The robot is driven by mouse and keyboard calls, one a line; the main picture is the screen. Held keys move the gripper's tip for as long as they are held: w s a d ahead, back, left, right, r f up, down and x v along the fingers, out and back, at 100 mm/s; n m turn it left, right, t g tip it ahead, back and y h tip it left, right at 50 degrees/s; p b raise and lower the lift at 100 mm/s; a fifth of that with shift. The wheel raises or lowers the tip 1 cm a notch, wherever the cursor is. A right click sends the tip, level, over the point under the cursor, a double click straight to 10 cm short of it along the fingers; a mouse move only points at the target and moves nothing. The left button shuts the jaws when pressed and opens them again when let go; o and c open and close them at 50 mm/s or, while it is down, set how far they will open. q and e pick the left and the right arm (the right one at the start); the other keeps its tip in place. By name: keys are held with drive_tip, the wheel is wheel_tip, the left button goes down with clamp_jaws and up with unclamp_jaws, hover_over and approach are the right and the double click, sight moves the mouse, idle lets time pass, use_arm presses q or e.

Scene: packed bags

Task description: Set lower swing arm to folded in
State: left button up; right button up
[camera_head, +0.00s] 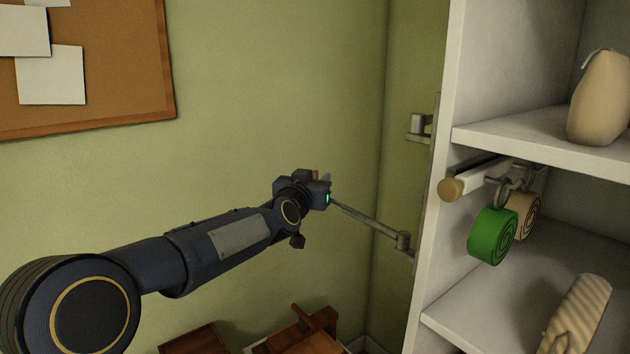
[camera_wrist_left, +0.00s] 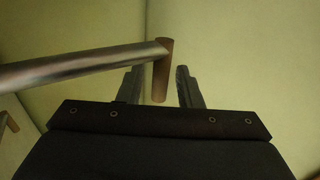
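The lower swing arm (camera_head: 368,220) is a thin metal rod. It runs from a bracket (camera_head: 403,241) low on the upright at the shelf's side, out to the left to my left gripper (camera_head: 322,188). In the left wrist view the rod (camera_wrist_left: 85,66) comes in from the left and ends in a brown upright peg (camera_wrist_left: 162,70). The peg stands between the two fingers of my left gripper (camera_wrist_left: 161,87), with a gap visible on each side, so the gripper is open around it. An upper bracket (camera_head: 418,126) sits higher on the upright. My right gripper is not in view.
A white shelf unit (camera_head: 440,150) stands at right, with a wooden-ended rail (camera_head: 452,188), a green roll (camera_head: 491,235) and a pale bag (camera_head: 600,98). A corkboard (camera_head: 120,60) hangs at left. Wooden furniture (camera_head: 300,330) stands below. The wall nearby is bare.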

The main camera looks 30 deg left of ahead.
use_arm(q)
clamp_jaws()
drive_tip(key=shift+w, duration=0.1)
idle(0.3)
